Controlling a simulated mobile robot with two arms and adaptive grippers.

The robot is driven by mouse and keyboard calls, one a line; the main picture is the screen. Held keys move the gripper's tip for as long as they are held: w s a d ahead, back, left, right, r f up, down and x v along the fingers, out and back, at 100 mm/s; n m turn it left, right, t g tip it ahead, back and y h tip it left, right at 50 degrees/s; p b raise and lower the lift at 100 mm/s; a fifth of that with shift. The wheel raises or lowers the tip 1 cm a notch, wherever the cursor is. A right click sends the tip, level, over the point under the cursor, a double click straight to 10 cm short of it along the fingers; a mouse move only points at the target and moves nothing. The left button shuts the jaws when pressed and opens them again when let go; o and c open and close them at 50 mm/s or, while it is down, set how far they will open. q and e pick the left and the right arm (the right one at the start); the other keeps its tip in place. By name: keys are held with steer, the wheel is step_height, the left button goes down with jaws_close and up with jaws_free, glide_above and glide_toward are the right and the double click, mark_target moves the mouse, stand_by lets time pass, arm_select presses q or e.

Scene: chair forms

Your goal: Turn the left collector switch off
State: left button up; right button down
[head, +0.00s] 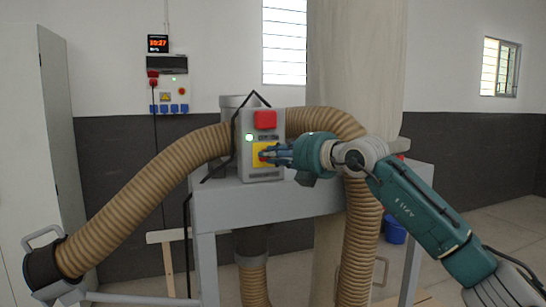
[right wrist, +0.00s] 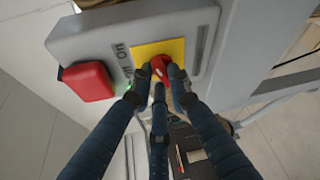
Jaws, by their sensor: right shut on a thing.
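The collector's grey switch box (head: 246,165) stands on a grey stand in the middle of the head view. On its front are a yellow plate (head: 257,163), a red square part (head: 265,119) and a lit green lamp (head: 249,137). My right gripper (head: 268,154) reaches the yellow plate from the right. In the right wrist view its fingers are closed around the red rotary switch knob (right wrist: 160,66) on the yellow plate (right wrist: 144,52). The fingers partly hide the knob and the lettering beside it. My left gripper is not in view.
Ribbed brown hoses (head: 150,190) run left and right from the collector. A pale filter bag (head: 355,70) rises behind it. A wall panel with a clock (head: 157,43) hangs at the back left. A grey cabinet (head: 50,130) stands at the left.

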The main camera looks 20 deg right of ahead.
steer(key=n+h, duration=0.2)
steer(key=n, duration=0.1)
steer(key=a+n+g+h, duration=0.1)
steer(key=n+h, duration=0.1)
steer(key=n, duration=0.1)
steer(key=n+h+b, duration=0.1)
steer(key=n+h, duration=0.1)
steer(key=n, duration=0.1)
steer(key=shift+a+f+n+g, duration=0.1)
steer(key=shift+a+n+g, duration=0.05)
steer(key=shift+n+g, duration=0.2)
stand_by(0.7)
steer(key=c, duration=1.6)
jaws_free()
steer(key=shift+c, duration=0.2)
